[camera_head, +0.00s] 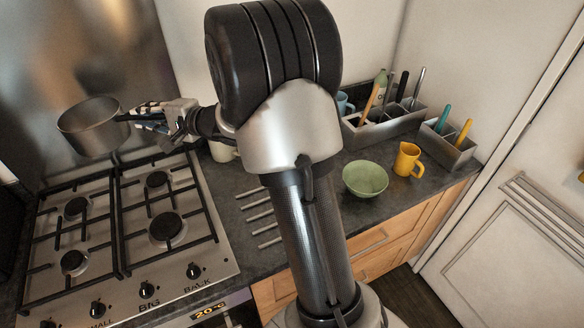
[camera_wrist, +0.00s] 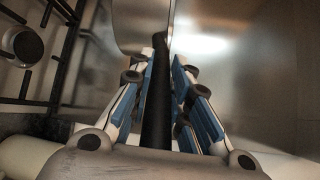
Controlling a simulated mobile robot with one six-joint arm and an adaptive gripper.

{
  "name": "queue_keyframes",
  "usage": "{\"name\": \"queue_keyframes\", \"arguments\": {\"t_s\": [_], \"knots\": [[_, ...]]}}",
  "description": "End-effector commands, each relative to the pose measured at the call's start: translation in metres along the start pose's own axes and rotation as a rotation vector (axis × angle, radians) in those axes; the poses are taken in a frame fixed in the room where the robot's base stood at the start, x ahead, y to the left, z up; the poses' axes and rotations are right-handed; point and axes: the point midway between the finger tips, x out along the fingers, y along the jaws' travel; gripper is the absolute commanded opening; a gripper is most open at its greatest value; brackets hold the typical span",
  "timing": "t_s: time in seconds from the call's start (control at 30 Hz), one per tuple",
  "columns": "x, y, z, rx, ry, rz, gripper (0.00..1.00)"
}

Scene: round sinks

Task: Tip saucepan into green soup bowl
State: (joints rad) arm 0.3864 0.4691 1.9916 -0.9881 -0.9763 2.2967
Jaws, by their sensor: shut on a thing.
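The grey metal saucepan (camera_head: 90,128) is held in the air above the back left of the hob, looking roughly upright; its contents cannot be made out. My gripper (camera_head: 143,118) is shut on its dark handle. In the wrist view my gripper (camera_wrist: 165,85) has its blue-padded fingers on both sides of the black handle (camera_wrist: 157,110), with part of the pan (camera_wrist: 141,22) at the top. The green soup bowl (camera_head: 365,180) stands on the counter to the right of my arm, well apart from the saucepan. It looks empty.
The gas hob (camera_head: 130,220) lies below the saucepan. A yellow mug (camera_head: 408,160) stands just right of the bowl. Grey utensil holders (camera_head: 385,125) stand behind it, with a smaller holder (camera_head: 447,146) at right. A pale mug (camera_head: 222,150) is partly hidden behind my arm.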

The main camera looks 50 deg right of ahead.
Motion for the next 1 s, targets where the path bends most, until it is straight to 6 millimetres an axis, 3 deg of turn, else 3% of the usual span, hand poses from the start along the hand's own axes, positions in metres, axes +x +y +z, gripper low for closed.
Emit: {"name": "queue_keyframes", "arguments": {"t_s": [0.1,0.5,1.0], "knots": [[-0.015,-0.007,-0.043,0.003,0.030,-0.013,0.00],[-0.087,-0.005,-0.165,0.015,0.109,-0.027,0.00],[-0.214,0.021,-0.283,0.029,0.200,-0.043,0.00]]}}
